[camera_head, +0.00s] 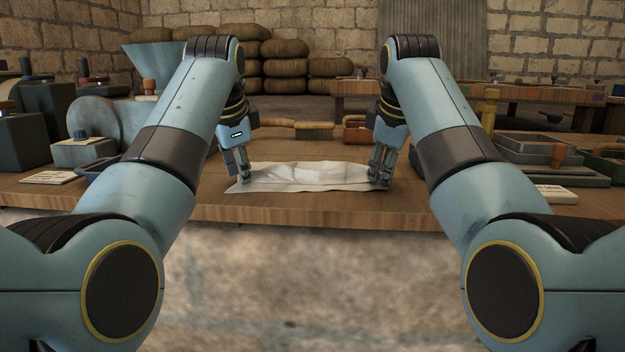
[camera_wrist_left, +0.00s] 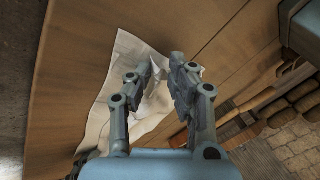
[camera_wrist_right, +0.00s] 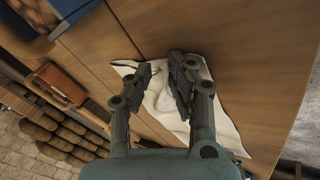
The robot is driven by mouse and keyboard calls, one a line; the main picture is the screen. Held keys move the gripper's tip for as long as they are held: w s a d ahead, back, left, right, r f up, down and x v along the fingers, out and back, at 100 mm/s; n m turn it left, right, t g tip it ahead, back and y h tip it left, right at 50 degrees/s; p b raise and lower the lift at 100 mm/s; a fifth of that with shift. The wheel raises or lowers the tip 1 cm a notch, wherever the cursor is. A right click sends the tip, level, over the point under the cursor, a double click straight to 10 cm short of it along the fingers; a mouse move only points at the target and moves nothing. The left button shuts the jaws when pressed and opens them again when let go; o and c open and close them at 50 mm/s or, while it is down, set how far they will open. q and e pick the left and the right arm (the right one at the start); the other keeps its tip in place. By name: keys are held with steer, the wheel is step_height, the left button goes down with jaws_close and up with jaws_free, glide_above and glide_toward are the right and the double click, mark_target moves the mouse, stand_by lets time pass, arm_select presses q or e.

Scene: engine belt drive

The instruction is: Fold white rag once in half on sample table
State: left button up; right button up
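The white rag (camera_head: 300,176) lies wrinkled on the wooden table near its front edge, spread between my two grippers. My left gripper (camera_head: 242,173) is low over the rag's left end, pointing down. The left wrist view shows its fingers (camera_wrist_left: 158,72) apart, with the rag (camera_wrist_left: 118,95) beneath and between them. My right gripper (camera_head: 378,177) is low at the rag's right end. In the right wrist view its fingers (camera_wrist_right: 162,68) are apart over the rag (camera_wrist_right: 165,105). Whether any fingertip touches the cloth is not clear.
The wooden table (camera_head: 300,210) is bare in front of the rag. A brush (camera_head: 314,130) lies behind it. Grey trays (camera_head: 540,150) stand at the right. A grey box (camera_head: 85,152) and a card (camera_head: 48,177) are at the left.

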arm_select(q)
steer(key=o, duration=0.4)
arm_select(e)
steer(key=o, duration=0.4)
arm_select(q)
steer(key=v, duration=0.3)
steer(key=shift+w+r, duration=0.1)
steer(key=shift+w, duration=0.15)
arm_select(e)
steer(key=v, duration=0.3)
steer(key=shift+w+r, duration=0.15)
steer(key=shift+w, duration=0.1)
arm_select(q)
steer(key=v, duration=0.5)
steer(key=s+v, duration=0.1)
steer(key=v, duration=0.1)
steer(key=shift+s, duration=0.35)
arm_select(e)
steer(key=v, duration=0.2)
steer(key=s+v, duration=0.1)
steer(key=v, duration=0.4)
steer(key=shift+s, duration=0.35)
